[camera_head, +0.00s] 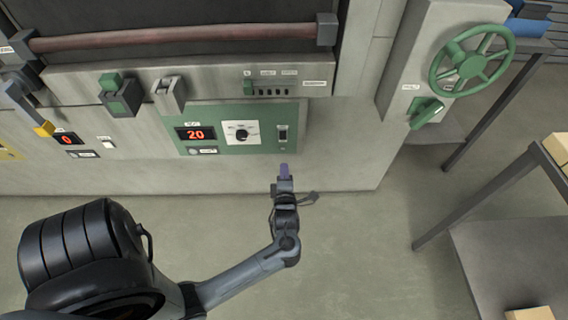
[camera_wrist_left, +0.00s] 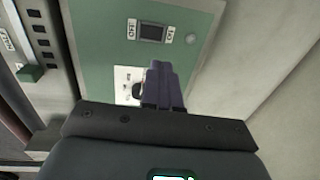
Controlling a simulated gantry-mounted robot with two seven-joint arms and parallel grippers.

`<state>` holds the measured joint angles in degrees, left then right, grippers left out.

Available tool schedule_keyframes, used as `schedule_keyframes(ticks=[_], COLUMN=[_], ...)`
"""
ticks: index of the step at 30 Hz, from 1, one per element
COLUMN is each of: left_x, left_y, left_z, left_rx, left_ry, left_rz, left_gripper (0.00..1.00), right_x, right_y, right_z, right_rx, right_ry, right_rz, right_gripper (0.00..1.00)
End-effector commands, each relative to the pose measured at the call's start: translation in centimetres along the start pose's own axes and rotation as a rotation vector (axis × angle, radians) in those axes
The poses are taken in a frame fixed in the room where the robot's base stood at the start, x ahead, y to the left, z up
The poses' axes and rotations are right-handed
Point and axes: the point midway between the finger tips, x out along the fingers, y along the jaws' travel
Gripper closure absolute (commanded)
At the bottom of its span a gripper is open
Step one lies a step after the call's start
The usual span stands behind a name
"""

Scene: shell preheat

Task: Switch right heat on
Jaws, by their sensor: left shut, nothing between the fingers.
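The green control panel (camera_head: 215,143) is on the front of the machine. It carries a red display reading 20 (camera_head: 195,133), a round black dial (camera_head: 241,134) on a white plate, and a dark rocker switch (camera_head: 283,132) at its right end. In the left wrist view the switch (camera_wrist_left: 152,32) has small labels on both sides, and the dial (camera_wrist_left: 136,90) is partly hidden by the fingers. My left gripper (camera_head: 284,171) is shut and empty, just below the switch and apart from it; its fingers also show in the left wrist view (camera_wrist_left: 163,82). My right gripper is not in view.
A second display reading 0 (camera_head: 67,139) is further left, near a yellow-tipped lever (camera_head: 44,128). A green handwheel (camera_head: 471,58) and green handle (camera_head: 426,112) are at the right. A grey table (camera_head: 510,240) stands at the lower right. The floor before the panel is clear.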

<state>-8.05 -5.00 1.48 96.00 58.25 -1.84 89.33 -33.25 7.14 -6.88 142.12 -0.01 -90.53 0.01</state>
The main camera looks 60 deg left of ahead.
Motion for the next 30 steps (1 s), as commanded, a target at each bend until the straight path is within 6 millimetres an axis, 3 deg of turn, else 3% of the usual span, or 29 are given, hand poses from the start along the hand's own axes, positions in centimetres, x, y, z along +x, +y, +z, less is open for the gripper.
schedule_keyframes(ticks=[18,30], left_x=[10.4,12.8], left_y=[-0.1,0.0], left_z=[0.0,0.0], left_rx=[0.000,-0.001], left_ry=[0.000,0.000], left_rz=[0.004,0.001], left_gripper=[1.00,1.00], right_x=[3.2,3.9], right_y=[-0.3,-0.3], right_z=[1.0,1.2], right_rx=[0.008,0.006], right_ry=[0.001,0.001], right_rz=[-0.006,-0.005], right_gripper=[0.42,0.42])
